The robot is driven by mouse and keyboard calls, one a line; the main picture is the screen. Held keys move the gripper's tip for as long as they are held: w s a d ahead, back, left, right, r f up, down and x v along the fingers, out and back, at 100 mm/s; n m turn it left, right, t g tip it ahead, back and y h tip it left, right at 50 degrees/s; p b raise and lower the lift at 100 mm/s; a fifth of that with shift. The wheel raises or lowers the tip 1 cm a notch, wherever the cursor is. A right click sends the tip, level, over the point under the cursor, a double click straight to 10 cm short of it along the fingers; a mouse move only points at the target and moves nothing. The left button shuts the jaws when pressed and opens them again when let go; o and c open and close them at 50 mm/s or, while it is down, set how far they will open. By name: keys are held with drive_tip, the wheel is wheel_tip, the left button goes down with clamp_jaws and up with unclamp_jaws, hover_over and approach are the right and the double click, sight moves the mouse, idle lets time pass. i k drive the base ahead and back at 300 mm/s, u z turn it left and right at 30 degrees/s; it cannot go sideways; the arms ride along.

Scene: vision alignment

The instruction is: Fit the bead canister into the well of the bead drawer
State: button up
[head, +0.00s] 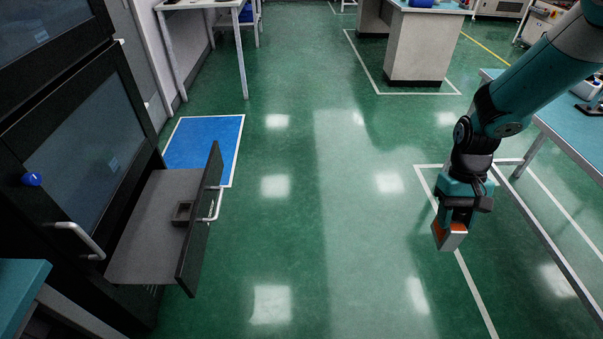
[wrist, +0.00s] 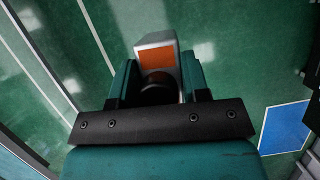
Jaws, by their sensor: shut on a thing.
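My gripper (head: 455,218) is at the right of the head view, above the floor, pointing down. It is shut on the bead canister (head: 452,238), a small box with silver-grey and orange faces. The canister also shows between the fingers in the wrist view (wrist: 157,56). The bead drawer (head: 155,228) is pulled out of a dark cabinet at the left. The well (head: 183,212), a small square dark-rimmed socket, sits on the drawer floor near its front panel. The canister is well apart from the drawer, across the open floor.
The drawer's front panel (head: 198,225) stands upright with a metal handle (head: 215,206). A teal-topped table (head: 560,120) stands close to my arm at the right. Green floor (head: 320,220) lies clear between drawer and gripper. A blue floor mat (head: 205,145) lies behind the drawer.

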sight(186, 216)
drive_tip(key=i, duration=2.7)
drive_tip(key=u, duration=3.7)
drive_tip(key=i, duration=0.5)
drive_tip(key=z, duration=0.05)
